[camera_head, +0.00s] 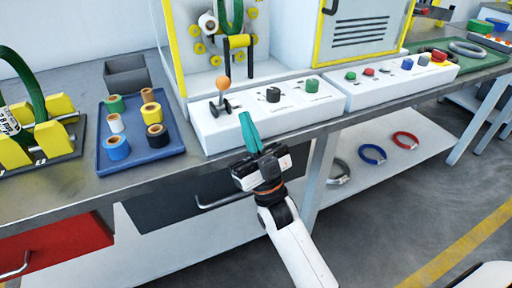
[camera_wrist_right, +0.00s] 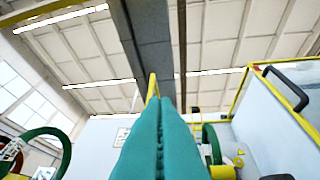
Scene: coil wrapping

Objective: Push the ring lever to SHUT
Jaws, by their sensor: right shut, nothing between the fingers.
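The lever with an orange ball (camera_head: 222,84) stands on the left part of a white control panel (camera_head: 215,136) at the bench's front edge. Its stick looks upright above a dark base; the small labels are too blurred to read. My right gripper (camera_head: 245,116) has teal fingers, shut with nothing between them. Their tips are in front of the panel, below and right of the lever, and look apart from it. In the right wrist view the shut fingers (camera_wrist_right: 158,100) point up; the lever does not show there. My left gripper is not in view.
Right of the lever are a black knob (camera_head: 273,95) and a green knob (camera_head: 312,86). A second panel (camera_head: 400,84) with buttons is further right. A blue tray (camera_head: 171,151) of tape rolls lies left. A yellow-edged machine stands behind.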

